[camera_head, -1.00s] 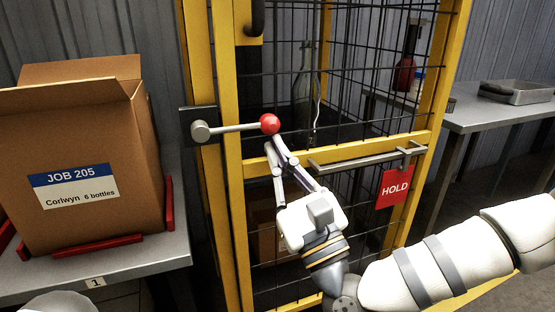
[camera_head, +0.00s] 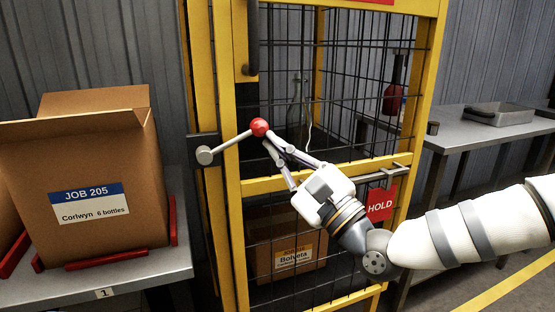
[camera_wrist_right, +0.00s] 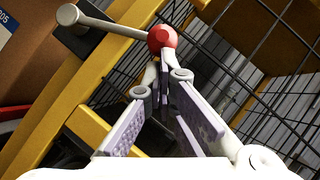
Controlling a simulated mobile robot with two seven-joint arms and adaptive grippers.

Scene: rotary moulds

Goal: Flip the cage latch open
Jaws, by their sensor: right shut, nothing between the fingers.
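The cage latch is a grey lever (camera_head: 232,142) with a red ball knob (camera_head: 260,127) at its free end. Its round pivot (camera_head: 204,155) sits on a dark plate at the cage's left post. The lever slants upward from the pivot to the knob, across the yellow door frame. It also shows in the wrist view, with the red knob (camera_wrist_right: 162,38) at the fingertips. My right gripper (camera_head: 267,143) is shut and empty, its fingertips just under the knob and seemingly against it. Exact contact is hard to tell. My left gripper is not in view.
An open JOB 205 carton (camera_head: 90,180) stands on the left bench. A metal table (camera_head: 460,138) stands right.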

